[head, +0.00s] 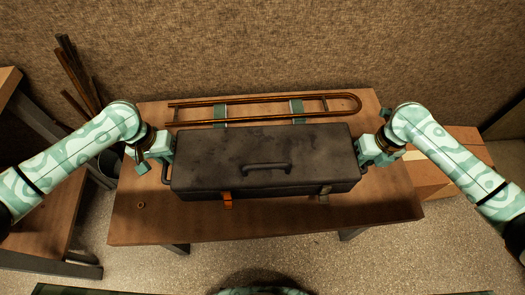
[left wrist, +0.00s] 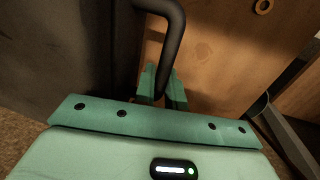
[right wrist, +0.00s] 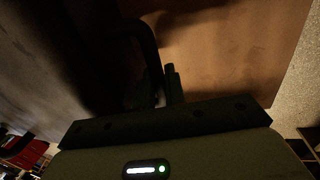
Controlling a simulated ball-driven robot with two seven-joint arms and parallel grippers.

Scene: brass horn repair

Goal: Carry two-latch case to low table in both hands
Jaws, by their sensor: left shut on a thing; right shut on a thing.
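The black two-latch case (head: 262,160) is level over the wooden low table (head: 390,207), its top handle facing up. I cannot tell whether it touches the tabletop. An orange latch (head: 227,200) and a duller latch (head: 324,195) show on its front. My left gripper (head: 167,162) is shut on the left end handle, a dark bar (left wrist: 172,40) between its fingers (left wrist: 163,86) in the left wrist view. My right gripper (head: 361,155) is shut on the right end handle, which shows dimly in the right wrist view (right wrist: 150,50).
A brass trombone slide (head: 270,111) lies on green supports behind the case. A small ring (head: 141,205) lies at the table's left front. A wooden bench (head: 40,215) stands left, a cardboard box (head: 430,175) right. The table's front strip is mostly clear.

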